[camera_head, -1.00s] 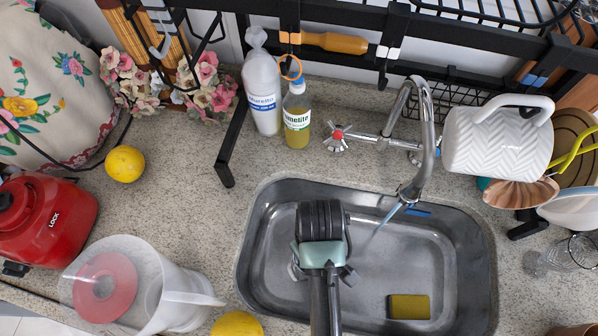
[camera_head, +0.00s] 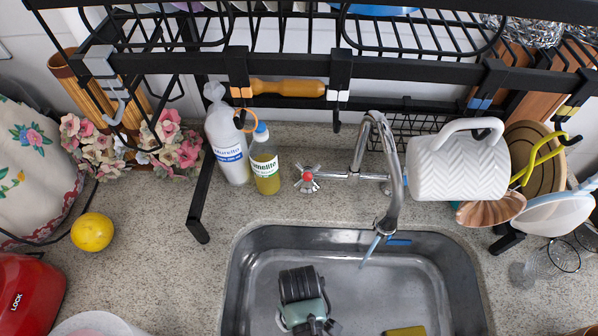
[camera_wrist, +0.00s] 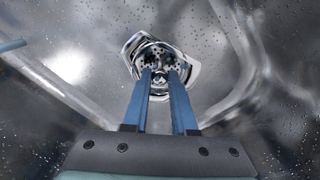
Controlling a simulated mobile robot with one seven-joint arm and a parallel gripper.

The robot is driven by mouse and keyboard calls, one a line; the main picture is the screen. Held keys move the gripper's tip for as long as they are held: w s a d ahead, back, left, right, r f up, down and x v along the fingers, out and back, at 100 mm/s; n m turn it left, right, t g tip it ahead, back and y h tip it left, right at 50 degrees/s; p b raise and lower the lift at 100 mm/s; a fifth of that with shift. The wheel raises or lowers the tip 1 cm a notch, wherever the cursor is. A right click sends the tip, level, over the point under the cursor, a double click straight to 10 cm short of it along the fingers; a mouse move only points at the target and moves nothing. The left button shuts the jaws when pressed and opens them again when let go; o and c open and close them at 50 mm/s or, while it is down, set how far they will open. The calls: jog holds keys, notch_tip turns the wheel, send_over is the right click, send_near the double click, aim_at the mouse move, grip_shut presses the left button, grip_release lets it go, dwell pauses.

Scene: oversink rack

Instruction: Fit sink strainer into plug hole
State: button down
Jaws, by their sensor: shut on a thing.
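My gripper (camera_wrist: 163,74) has its two blue fingers closed on the shiny metal sink strainer (camera_wrist: 150,54), a chrome piece with small holes, at the fingertips. In the head view my gripper's green and black body is over the left part of the steel sink (camera_head: 380,285), and the fingertips are hidden below it. In the wrist view a bright, angular metal outline surrounds the strainer. I cannot tell whether this is the plug hole's rim or part of the strainer, nor whether the strainer is in the hole.
The tap (camera_head: 393,190) reaches over the sink's back edge. A yellow sponge (camera_head: 405,331) lies in the sink, right of my gripper. The black rack (camera_head: 300,70) spans the back. Bottles (camera_head: 265,165), a lemon (camera_head: 92,232) and a white jug (camera_head: 458,165) are around the sink.

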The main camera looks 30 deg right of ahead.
jog(key=c, duration=0.7)
grip_release()
jog(key=shift+f, duration=0.1)
notch_tip(320, 180, up, 12)
jog(key=shift+r+p, duration=0.15)
jog(key=shift+p, duration=0.55)
